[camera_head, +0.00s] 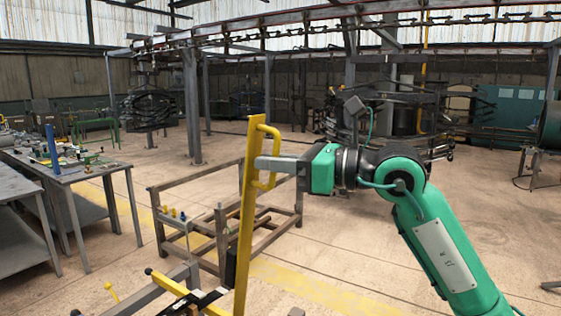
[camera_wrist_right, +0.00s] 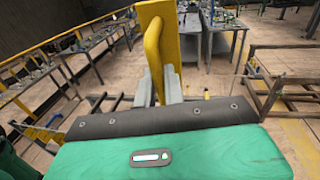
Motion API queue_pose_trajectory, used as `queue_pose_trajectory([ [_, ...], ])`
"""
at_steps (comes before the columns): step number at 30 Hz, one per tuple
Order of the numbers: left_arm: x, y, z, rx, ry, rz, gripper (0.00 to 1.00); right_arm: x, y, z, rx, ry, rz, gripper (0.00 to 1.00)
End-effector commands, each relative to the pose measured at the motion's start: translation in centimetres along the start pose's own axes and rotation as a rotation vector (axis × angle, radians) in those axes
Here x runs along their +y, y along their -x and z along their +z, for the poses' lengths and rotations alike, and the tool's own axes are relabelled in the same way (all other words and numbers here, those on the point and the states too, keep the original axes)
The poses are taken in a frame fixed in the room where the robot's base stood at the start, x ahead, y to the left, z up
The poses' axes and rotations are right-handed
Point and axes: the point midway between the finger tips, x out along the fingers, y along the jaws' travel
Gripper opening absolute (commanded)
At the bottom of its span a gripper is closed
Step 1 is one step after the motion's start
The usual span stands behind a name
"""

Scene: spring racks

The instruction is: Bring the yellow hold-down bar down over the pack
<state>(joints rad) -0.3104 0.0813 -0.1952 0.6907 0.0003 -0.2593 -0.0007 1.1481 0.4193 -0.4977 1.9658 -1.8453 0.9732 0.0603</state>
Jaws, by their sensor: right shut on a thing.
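The yellow hold-down bar (camera_head: 246,210) stands nearly upright, tilted slightly, in the middle of the head view. Its lower end runs off the bottom edge. My right gripper (camera_head: 268,164) is shut on the yellow handle (camera_head: 274,130) near the bar's top. In the right wrist view the handle (camera_wrist_right: 153,60) lies between my grey fingers (camera_wrist_right: 166,85), with the bar (camera_wrist_right: 187,20) behind it. Dark pieces, perhaps part of the pack (camera_head: 207,300), show at the bottom beside the bar; most of this is cut off. My left gripper is not in view.
A brown metal frame (camera_head: 167,241) stands on the floor behind the bar. A grey rack beam (camera_head: 150,292) with yellow-handled parts lies at the lower left. A workbench (camera_head: 85,172) with tools stands at the left. The floor right of the frame is open.

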Motion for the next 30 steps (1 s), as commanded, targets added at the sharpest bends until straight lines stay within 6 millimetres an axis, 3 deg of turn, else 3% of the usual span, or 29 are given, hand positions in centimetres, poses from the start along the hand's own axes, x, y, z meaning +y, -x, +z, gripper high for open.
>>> queue_pose_trajectory([
  [4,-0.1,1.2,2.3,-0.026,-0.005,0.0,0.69,-0.5,-2.5,1.3,0.049,-0.01,0.002,0.0],
  [18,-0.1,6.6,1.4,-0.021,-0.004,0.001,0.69,-3.0,-14.9,2.3,0.287,-0.056,0.01,0.0],
  [30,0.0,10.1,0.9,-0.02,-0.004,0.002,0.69,-4.5,-22.8,1.2,0.44,-0.087,0.015,0.0],
])
